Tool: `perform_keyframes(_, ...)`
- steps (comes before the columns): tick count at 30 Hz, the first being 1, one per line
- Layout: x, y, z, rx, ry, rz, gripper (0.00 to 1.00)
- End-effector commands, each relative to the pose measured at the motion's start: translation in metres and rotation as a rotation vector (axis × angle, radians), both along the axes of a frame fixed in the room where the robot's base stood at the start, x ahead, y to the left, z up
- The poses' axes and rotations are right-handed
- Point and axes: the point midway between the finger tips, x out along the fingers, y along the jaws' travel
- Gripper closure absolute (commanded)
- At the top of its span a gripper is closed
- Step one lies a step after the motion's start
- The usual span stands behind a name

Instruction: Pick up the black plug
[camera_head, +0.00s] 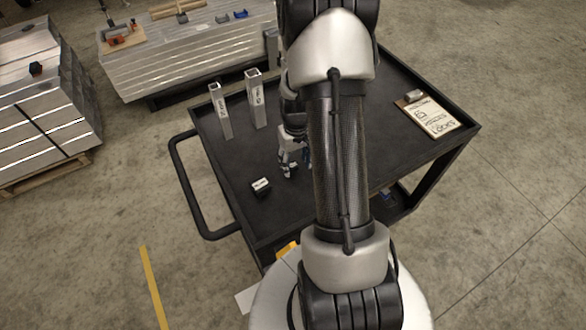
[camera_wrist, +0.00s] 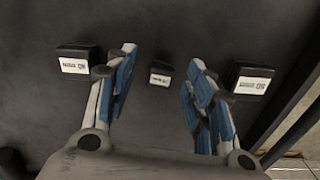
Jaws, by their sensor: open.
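Several small black blocks with white labels, which look like plugs, lie on the black cart top. In the wrist view one black plug (camera_wrist: 160,76) shows in the gap between my fingers, a second (camera_wrist: 76,62) is left of the left finger, and a third (camera_wrist: 251,81) is right of the right finger. In the head view one black plug (camera_head: 261,187) lies left of my gripper (camera_head: 288,172); I cannot tell which of the three it is. My gripper (camera_wrist: 162,62) is open and empty above the cart top. The labels are too small to read.
The black cart (camera_head: 235,165) has a side handle (camera_head: 188,200). Two upright metal tubes (camera_head: 221,112) (camera_head: 257,100) stand at its back left. A clipboard (camera_head: 432,118) lies at the right. Metal stacks (camera_head: 35,120) (camera_head: 190,60) stand beyond. My arm covers the cart's middle.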

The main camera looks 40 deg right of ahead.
Motion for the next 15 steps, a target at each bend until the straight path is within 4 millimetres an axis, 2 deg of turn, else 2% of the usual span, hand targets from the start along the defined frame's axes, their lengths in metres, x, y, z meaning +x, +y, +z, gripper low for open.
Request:
perform_keyframes(1, 0.0, 0.003, -0.013, 0.002, 0.004, 0.002, 0.52)
perform_keyframes(6, 0.0, 0.004, -0.034, 0.002, 0.003, 0.001, 0.52)
perform_keyframes(13, 0.0, 0.003, -0.034, 0.0, 0.001, 0.0, 0.52)
perform_keyframes(15, 0.0, 0.003, -0.034, 0.0, 0.001, 0.0, 0.56)
